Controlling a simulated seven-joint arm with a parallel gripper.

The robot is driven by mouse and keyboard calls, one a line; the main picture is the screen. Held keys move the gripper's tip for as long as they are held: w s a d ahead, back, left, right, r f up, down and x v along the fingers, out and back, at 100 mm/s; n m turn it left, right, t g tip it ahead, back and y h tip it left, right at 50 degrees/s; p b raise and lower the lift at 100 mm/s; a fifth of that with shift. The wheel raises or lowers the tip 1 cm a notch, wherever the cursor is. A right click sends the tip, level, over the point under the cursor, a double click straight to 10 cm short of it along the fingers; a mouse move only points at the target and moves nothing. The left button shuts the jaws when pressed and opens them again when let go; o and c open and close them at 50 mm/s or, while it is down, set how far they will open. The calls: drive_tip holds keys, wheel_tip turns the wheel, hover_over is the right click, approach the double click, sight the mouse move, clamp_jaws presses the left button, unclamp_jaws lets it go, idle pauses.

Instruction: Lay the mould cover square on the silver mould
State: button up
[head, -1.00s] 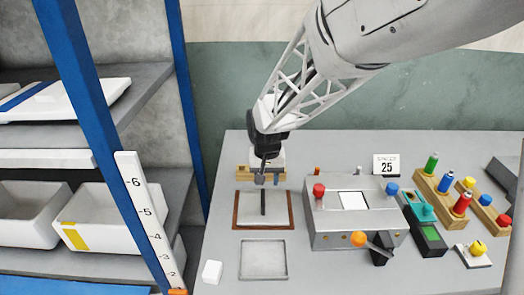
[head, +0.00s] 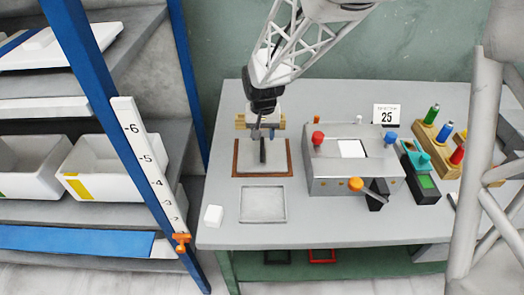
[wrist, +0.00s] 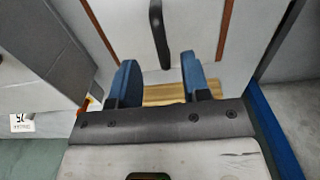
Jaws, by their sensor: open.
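The mould cover (head: 280,160) is a light grey plate with an upright black handle (head: 263,151). It lies within a brown frame (head: 235,165) on the table, and it also shows in the wrist view (wrist: 190,25). The silver mould (head: 263,203) is a shallow grey square tray in front of it, with nothing on it. My gripper (head: 264,133) is above the back part of the cover. In the wrist view, its two blue fingers (wrist: 156,60) are apart and empty. The black handle stands ahead of the gap between them, not visibly touched.
A grey press (head: 352,165) with coloured knobs stands right of the cover. A white block (head: 213,216) sits left of the silver mould. Wooden blocks (head: 246,121) lie behind the cover. A blue-framed shelf (head: 150,150) stands left. The table around the silver mould is mostly clear.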

sight(262, 143)
drive_tip(key=shift+a+f, duration=0.1)
drive_tip(key=shift+f, duration=2.45)
drive_tip(key=shift+w, duration=0.1)
clamp_jaws()
